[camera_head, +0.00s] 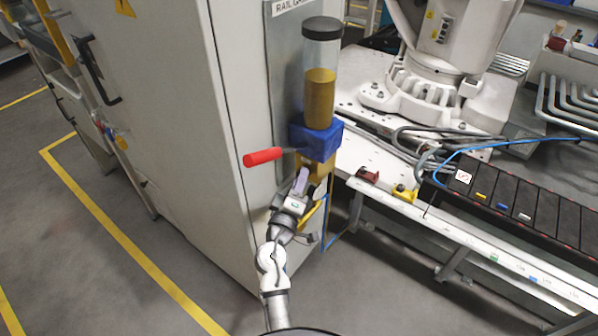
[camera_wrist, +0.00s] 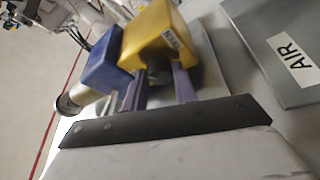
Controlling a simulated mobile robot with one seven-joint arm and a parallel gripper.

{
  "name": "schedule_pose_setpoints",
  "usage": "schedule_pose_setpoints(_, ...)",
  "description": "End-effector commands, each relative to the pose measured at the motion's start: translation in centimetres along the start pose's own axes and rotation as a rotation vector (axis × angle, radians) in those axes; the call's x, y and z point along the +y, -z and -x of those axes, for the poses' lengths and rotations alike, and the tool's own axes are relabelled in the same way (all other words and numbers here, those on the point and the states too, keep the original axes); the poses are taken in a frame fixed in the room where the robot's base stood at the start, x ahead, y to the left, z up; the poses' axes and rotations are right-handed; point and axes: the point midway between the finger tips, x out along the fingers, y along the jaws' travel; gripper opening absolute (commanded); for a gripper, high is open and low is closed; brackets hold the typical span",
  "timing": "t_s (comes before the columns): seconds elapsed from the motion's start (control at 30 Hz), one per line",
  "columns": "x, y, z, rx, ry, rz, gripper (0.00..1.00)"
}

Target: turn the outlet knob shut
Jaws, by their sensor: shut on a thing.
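The outlet knob (camera_wrist: 159,76) is a dark, short knob on the face of a yellow block (camera_wrist: 160,38) in the wrist view. My gripper (camera_wrist: 160,92) is shut on it, with one purple finger on each side. The yellow block carries a small white label too small to read. In the head view my gripper (camera_head: 303,180) reaches up to the yellow block (camera_head: 318,165), and the knob is hidden there.
A blue block (camera_head: 316,139) with a red-ended lever (camera_head: 263,157) sits above the yellow block, under a clear amber-filled reservoir (camera_head: 321,75). A white cabinet (camera_head: 200,110) stands left.

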Motion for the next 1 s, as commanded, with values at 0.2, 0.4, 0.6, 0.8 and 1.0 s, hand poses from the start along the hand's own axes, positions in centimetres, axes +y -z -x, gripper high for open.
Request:
schedule_pose_setpoints(0.2, 1.10, 0.32, -0.23, 0.008, 0.073, 0.191, 0.05)
schedule_pose_setpoints(0.4, 1.13, 0.35, -0.22, 0.017, 0.141, 0.368, 0.05)
schedule_pose_setpoints(0.6, 1.00, 0.29, -0.21, 0.025, 0.205, 0.542, 0.05)
schedule_pose_setpoints(0.8, 0.84, 0.30, -0.19, 0.033, 0.265, 0.702, 0.05)
schedule_pose_setpoints(1.0, 0.90, 0.29, -0.25, 0.037, 0.312, 0.829, 0.05)
